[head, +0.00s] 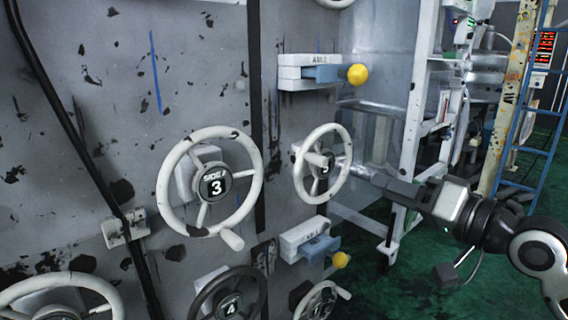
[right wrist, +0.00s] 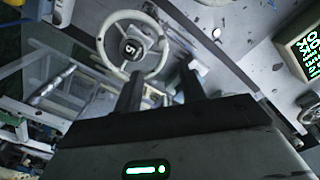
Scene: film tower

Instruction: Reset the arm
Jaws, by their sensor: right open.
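My right gripper (head: 352,168) comes in from the right, its fingers pointing left at the white handwheel marked 5 (head: 300,178). In the right wrist view the fingers (right wrist: 160,80) are spread apart with nothing between them. The same wheel (right wrist: 104,44) lies beyond the fingertips there, with its hub and spokes in plain sight. The fingertips are close to the wheel's rim; I cannot tell whether they touch it. My left gripper is not in view.
The scuffed grey panel carries a white wheel marked 3 (head: 164,184), a dark wheel marked 4 (head: 262,290) and yellow-knobbed latches (head: 357,74). A white frame (head: 419,100) and blue ladder (head: 540,125) stand at right. Green floor (head: 385,290) shows below my right arm.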

